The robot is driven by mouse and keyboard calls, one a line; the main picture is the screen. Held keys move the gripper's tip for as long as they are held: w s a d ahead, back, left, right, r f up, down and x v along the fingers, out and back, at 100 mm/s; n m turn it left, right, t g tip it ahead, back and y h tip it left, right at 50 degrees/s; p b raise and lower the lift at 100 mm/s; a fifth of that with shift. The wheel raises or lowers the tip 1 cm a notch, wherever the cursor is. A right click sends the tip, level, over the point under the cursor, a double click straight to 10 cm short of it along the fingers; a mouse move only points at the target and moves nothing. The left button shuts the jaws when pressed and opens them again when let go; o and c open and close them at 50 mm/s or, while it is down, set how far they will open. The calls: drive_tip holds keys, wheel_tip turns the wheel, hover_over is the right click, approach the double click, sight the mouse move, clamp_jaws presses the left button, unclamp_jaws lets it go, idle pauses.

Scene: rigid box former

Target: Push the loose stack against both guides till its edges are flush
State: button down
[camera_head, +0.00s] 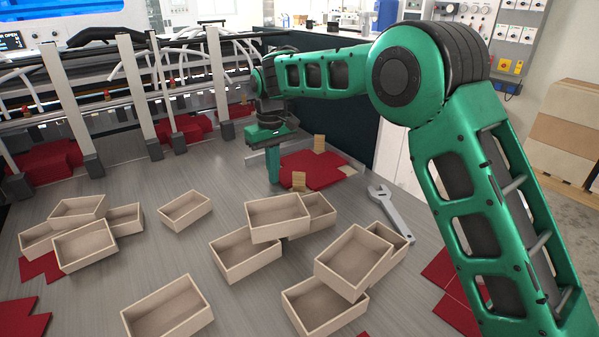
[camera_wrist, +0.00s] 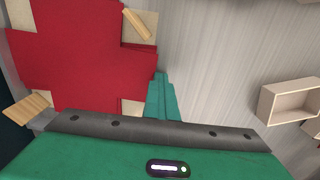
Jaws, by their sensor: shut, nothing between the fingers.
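The stack of red cross-shaped sheets (camera_head: 318,170) lies flat on the grey table, with beige patches at its inner corners; it also fills the upper left of the wrist view (camera_wrist: 85,55). Two small wooden blocks stand at its corners, one at the back (camera_head: 320,143) and one at the front (camera_head: 299,180); I cannot tell whether these are the guides. My gripper (camera_head: 274,180) is shut and empty, pointing down at the stack's left side in the head view. In the wrist view its green fingers (camera_wrist: 160,98) are beside the red edge; I cannot tell whether they touch.
Several open beige trays (camera_head: 248,253) cover the front and middle of the table. A large wrench (camera_head: 391,212) lies right of the stack. More red sheets (camera_head: 455,290) lie at the right front. A machine with upright white posts (camera_head: 137,88) lines the back left.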

wheel_tip(320, 180, up, 9)
drive_tip(key=shift+s+a, duration=0.35)
drive_tip(key=shift+a, duration=0.1)
idle(0.7)
